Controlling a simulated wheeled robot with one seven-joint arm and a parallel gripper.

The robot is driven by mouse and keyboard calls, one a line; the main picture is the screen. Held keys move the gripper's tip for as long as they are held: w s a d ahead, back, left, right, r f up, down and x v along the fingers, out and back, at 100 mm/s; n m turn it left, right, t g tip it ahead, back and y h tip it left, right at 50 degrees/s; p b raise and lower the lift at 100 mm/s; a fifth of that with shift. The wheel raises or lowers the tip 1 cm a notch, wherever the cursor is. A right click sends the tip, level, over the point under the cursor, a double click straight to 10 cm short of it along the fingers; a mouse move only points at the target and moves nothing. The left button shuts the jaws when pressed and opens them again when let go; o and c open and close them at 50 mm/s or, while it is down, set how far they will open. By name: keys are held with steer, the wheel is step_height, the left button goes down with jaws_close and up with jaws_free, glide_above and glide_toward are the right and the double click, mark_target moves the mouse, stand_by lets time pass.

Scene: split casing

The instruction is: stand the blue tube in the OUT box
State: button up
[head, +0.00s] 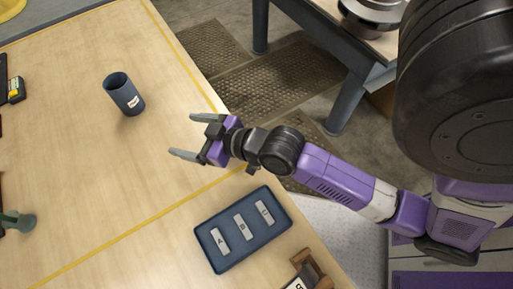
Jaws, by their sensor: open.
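The blue tube (122,95) stands upright on the wooden table in the upper left, with its open top showing and a small white label low on its side. My gripper (184,135) is open and empty, to the right of and below the tube in the picture, clear of it. Its fingers point left. A brown wooden box (318,272) at the bottom edge is cut off by the frame. It bears a white label that is only partly seen, so I cannot tell whether it is the OUT box.
A dark blue tray (280,204) with plates marked A, B and C lies below my gripper. A green object (18,221) and a black and yellow item (16,90) sit at the left edge. Yellow lines cross the table (110,175); its middle is clear.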

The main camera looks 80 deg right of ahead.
steer(key=shift+n+t+y, duration=0.4)
steer(key=shift+n+y, duration=0.1)
steer(key=shift+y, duration=0.1)
steer(key=s+a, duration=0.2)
steer(key=s, duration=0.1)
steer(key=s+a, duration=0.1)
steer(key=s, duration=0.3)
steer(key=s+a, duration=0.2)
steer(key=s, duration=0.2)
steer(key=shift+s+a+r, duration=0.15)
steer(key=shift+a+r, duration=0.15)
steer(key=shift+a, duration=0.05)
steer(key=s+a+r+y, duration=0.1)
steer(key=s+a+r, duration=0.2)
steer(key=s, duration=0.4)
steer(key=shift+r+n, duration=0.3)
steer(key=shift+n, duration=0.1)
steer(key=shift+o, duration=0.5)
steer(key=shift+s+a+r, duration=0.2)
steer(key=shift+s+r, duration=0.05)
steer(key=shift+s, duration=0.05)
steer(key=shift+t, duration=0.3)
